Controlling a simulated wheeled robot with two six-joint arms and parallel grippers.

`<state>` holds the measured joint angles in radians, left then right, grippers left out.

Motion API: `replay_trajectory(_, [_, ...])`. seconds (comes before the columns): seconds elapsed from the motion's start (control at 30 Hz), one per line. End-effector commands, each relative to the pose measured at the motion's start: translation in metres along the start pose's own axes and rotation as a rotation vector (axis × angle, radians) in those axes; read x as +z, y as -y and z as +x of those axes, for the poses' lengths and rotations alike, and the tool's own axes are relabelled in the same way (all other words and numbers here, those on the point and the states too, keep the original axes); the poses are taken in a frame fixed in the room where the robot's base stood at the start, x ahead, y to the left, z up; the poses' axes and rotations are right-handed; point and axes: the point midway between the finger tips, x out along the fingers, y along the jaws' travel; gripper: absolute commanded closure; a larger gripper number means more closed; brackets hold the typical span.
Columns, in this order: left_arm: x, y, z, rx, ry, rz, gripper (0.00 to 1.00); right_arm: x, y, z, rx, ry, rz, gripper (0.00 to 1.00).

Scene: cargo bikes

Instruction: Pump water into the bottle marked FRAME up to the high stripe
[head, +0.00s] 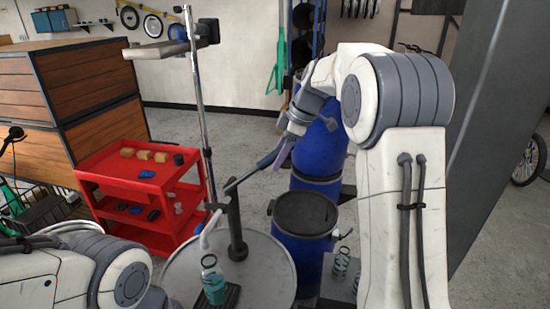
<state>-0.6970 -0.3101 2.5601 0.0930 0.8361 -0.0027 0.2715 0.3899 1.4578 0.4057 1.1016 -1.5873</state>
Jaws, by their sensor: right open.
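A clear bottle (213,284) with teal liquid in its lower part stands on a dark pad on the round table (180,272). Its marking and stripes are too small to read. The pale spout of the dark hand pump (236,222) comes down over its mouth. The pump lever (253,174) slopes up to the right. My right gripper (283,151) is open at the lever's raised end; I cannot tell whether it touches it. My left arm shows at lower left, with its gripper out of view.
Clear bottles (341,265) stand on a grey surface right of the table. Blue drums (304,249) stand behind it. A red cart (150,200) with small items is at left. A metal pole stand (200,110) rises behind the pump.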

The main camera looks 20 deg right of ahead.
Motion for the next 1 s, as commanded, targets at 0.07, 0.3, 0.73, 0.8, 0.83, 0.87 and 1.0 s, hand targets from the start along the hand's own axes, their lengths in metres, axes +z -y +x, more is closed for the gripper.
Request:
replay_trajectory(0.07, [0.0, 0.0, -0.006, 0.0, 0.0, 0.001, 1.0, -0.001, 0.0, 0.01, -0.003, 0.0, 0.001, 0.36])
replay_trajectory(0.3, [-0.001, -0.001, -0.009, 0.0, 0.0, 0.002, 1.0, 0.0, 0.0, 0.025, 0.001, -0.001, 0.001, 0.36])
replay_trajectory(0.73, [-0.001, -0.001, -0.008, 0.0, 0.0, 0.001, 1.0, 0.0, 0.0, 0.026, 0.002, -0.001, 0.001, 1.0])
replay_trajectory(0.8, [-0.001, -0.001, -0.008, 0.0, 0.0, 0.001, 1.0, 0.0, 0.0, 0.026, 0.002, -0.001, 0.0, 1.0])
replay_trajectory(0.83, [-0.001, -0.001, -0.008, 0.0, 0.0, 0.001, 1.0, 0.0, 0.0, 0.026, 0.002, -0.001, 0.0, 1.0])
replay_trajectory(0.87, [-0.001, -0.001, -0.008, 0.0, 0.0, 0.001, 1.0, 0.0, 0.0, 0.026, 0.002, -0.001, 0.0, 1.0])
replay_trajectory(1.0, [-0.001, -0.001, -0.008, 0.0, 0.0, 0.001, 1.0, 0.0, 0.0, 0.026, 0.002, -0.001, 0.0, 1.0])
